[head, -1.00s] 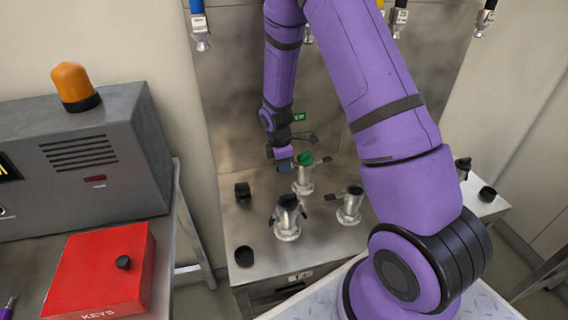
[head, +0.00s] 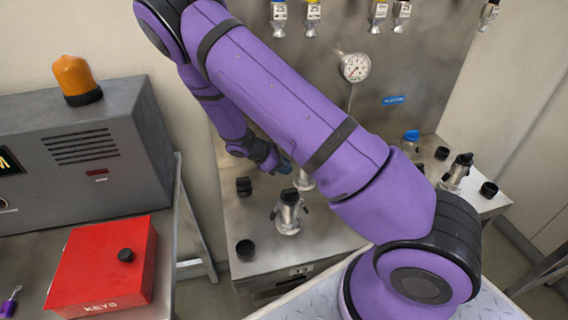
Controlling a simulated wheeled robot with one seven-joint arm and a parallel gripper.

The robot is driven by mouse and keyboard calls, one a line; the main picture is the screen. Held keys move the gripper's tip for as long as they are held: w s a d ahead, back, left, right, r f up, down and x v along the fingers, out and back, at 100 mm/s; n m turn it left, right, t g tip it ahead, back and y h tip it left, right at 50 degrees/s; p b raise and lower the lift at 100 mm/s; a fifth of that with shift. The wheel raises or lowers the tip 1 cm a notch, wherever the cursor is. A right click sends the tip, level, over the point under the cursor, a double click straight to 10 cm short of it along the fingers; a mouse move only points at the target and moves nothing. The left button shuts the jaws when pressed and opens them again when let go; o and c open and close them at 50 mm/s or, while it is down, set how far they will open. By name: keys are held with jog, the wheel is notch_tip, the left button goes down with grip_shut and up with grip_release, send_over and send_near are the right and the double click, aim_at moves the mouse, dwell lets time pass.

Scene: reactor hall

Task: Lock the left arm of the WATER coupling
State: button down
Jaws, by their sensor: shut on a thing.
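The coupling beside my gripper (head: 284,166) is a silver fitting (head: 304,182) on the steel bench. In the head view my arm hides most of it, including its green top and the green label seen earlier behind it. I cannot read a WATER label. My gripper is low at the coupling's left side, shut on what seems to be its left arm. The arm itself is too small and hidden to show its angle.
A silver coupling with a dark top (head: 288,212) stands in front. Black caps (head: 244,187) (head: 245,250) sit at left on the bench (head: 262,222). A blue-topped coupling (head: 410,138) and another silver one (head: 457,172) stand at right. A gauge (head: 355,67) is on the back panel.

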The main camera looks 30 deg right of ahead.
jog(key=h, duration=0.1)
jog(key=f+g+h, duration=0.1)
jog(key=h, duration=0.1)
jog(key=shift+d+f, duration=0.15)
jog(key=shift+d, duration=0.05)
jog(key=shift+s+d+f+h, duration=0.1)
jog(key=shift+d+f+h, duration=0.05)
jog(key=shift+h, duration=0.4)
jog(key=shift+s+d+f+h, duration=0.1)
jog(key=shift+f+h, duration=0.05)
jog(key=shift+h, duration=0.4)
jog(key=shift+g, duration=0.3)
jog(key=c, duration=1)
grip_release()
